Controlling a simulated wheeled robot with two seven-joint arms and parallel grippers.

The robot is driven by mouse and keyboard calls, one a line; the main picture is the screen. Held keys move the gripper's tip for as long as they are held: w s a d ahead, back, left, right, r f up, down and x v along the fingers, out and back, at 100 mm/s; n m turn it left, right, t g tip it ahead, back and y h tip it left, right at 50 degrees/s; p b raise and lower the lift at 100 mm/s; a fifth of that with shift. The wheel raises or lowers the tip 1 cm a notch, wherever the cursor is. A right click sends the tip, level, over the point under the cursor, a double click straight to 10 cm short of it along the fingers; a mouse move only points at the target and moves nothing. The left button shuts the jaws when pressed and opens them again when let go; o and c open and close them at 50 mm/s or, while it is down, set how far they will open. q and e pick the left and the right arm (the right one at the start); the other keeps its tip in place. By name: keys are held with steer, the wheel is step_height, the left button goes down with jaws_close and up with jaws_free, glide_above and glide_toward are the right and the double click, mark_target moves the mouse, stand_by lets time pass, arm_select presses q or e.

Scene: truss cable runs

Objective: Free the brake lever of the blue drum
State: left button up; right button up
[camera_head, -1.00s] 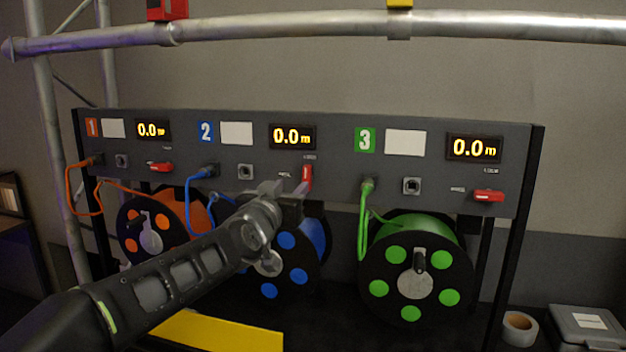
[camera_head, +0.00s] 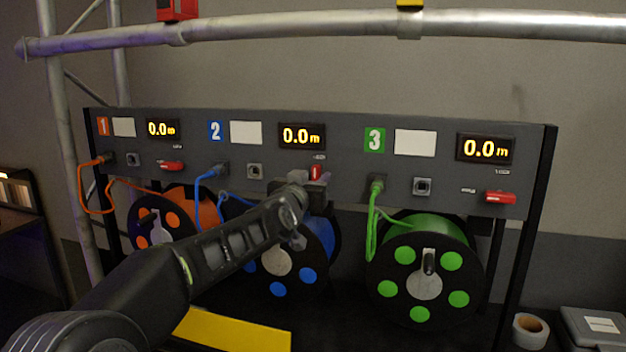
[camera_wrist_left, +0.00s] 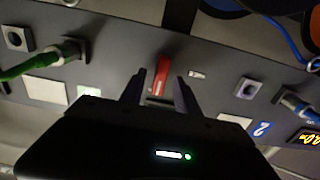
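The blue drum (camera_head: 308,275) hangs under panel section 2, partly hidden by my left arm. Its red brake lever (camera_head: 316,172) stands upright on the panel, below the right end of section 2's display; its lower part is hidden in the head view. My left gripper (camera_head: 313,181) is at this lever. In the left wrist view, the red lever (camera_wrist_left: 161,75) lies between the two dark fingertips (camera_wrist_left: 160,82), with gaps visible beside it, so the gripper looks open around it. Contact cannot be told. My right gripper is not in view.
The orange drum's lever (camera_head: 171,166) and the green drum's lever (camera_head: 500,197) lie horizontal. A blue cable (camera_head: 199,185) is plugged in left of the gripper, a green cable (camera_head: 372,225) right of it. A truss tube (camera_head: 300,30) crosses above the panel.

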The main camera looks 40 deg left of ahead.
arm_select(q)
jaws_close()
stand_by(0.3)
stand_by(0.3)
